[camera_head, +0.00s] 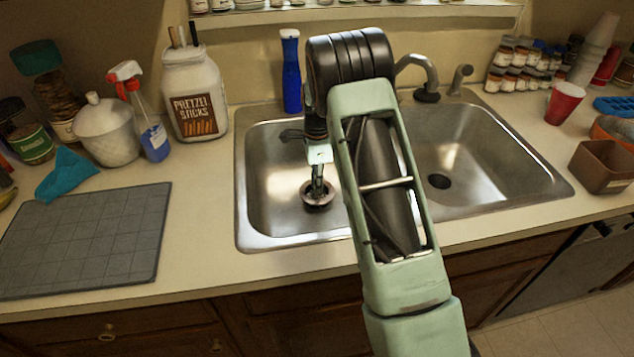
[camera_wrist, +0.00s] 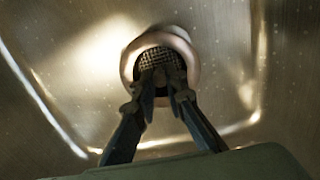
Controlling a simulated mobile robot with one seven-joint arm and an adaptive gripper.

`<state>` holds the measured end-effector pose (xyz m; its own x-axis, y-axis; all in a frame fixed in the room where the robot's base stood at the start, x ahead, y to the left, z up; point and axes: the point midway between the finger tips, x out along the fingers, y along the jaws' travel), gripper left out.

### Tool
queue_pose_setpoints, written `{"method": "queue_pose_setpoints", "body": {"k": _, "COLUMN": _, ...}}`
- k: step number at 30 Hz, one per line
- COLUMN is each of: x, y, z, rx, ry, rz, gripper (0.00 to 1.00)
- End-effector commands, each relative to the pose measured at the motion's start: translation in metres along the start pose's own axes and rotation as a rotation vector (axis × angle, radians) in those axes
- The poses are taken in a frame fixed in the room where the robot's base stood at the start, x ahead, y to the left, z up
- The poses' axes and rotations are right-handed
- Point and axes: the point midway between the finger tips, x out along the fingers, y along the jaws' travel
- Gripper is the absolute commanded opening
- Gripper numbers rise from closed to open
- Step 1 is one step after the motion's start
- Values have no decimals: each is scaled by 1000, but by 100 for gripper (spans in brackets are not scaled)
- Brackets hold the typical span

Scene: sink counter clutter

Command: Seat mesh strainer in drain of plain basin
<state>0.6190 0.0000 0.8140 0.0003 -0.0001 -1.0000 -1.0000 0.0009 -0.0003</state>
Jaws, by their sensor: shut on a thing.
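The mesh strainer (camera_head: 310,200) is a small round cup with a wide pale metal rim. It is in the left basin (camera_head: 270,215), and its dark mesh (camera_wrist: 152,57) shows inside the rim in the wrist view. My gripper (camera_head: 318,184) points down into this basin with its fingers closed on the middle of the strainer; the fingertips (camera_wrist: 163,80) also show in the wrist view. No drain opening shows in the left basin; the strainer covers the area beneath it. I cannot tell whether the strainer touches the basin floor. The right basin has an open dark drain (camera_head: 439,181).
The faucet (camera_head: 420,75) rises behind the sink, near the basin divider. A blue bottle (camera_head: 291,72) stands at the back edge. A grey mat (camera_head: 85,238) lies on the left counter. A red cup (camera_head: 564,103) and brown container (camera_head: 603,166) stand at right.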

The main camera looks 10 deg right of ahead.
Motion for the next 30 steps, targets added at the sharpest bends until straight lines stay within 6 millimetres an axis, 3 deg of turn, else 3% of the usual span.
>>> {"method": "queue_pose_setpoints", "body": {"k": 30, "x": 15, "y": 0, "z": 0, "rx": 0, "ry": 0, "rz": 0, "gripper": 0}}
